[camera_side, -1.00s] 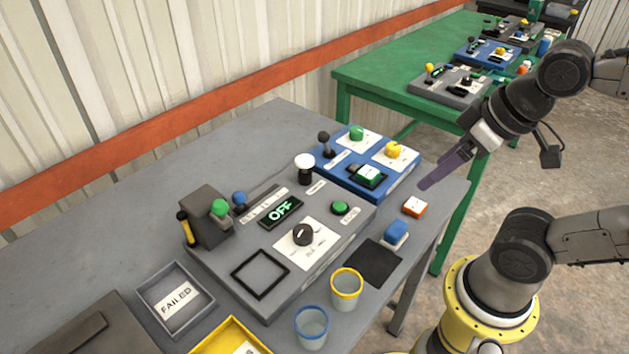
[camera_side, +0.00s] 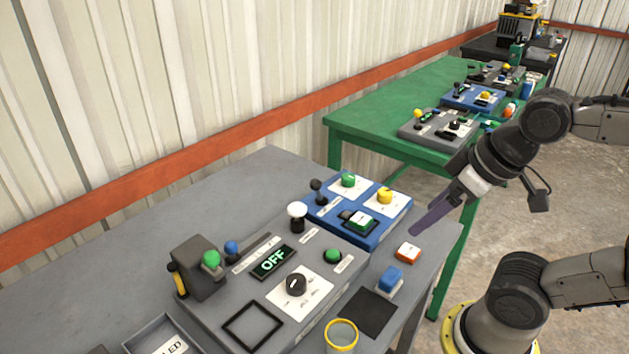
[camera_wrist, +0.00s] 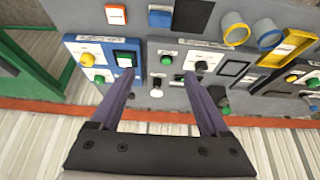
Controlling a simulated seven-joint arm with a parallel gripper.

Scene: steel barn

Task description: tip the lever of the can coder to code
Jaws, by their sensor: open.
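The grey control box (camera_side: 323,313) on the grey table has a lit OFF display (camera_side: 272,262), a black dial (camera_side: 296,285), a green button (camera_side: 333,255) and a white-topped lever (camera_side: 297,217). At its left end are a green knob (camera_side: 211,259) and a blue knob (camera_side: 231,248). The blue panel (camera_side: 371,233) behind it has a black-knobbed lever (camera_side: 317,191). The labels are too small to read, so I cannot tell which unit is the can coder. My gripper (camera_side: 415,232) is open and empty, above the table's right edge beside the blue panel. Its spread fingers (camera_wrist: 160,105) show in the wrist view.
An orange-and-white button (camera_side: 408,252), a blue button block (camera_side: 390,279) and a dark pad (camera_side: 369,311) lie along the table's right edge. A yellow-rimmed cup (camera_side: 341,335) stands in front. A green table (camera_side: 350,125) with similar panels is behind.

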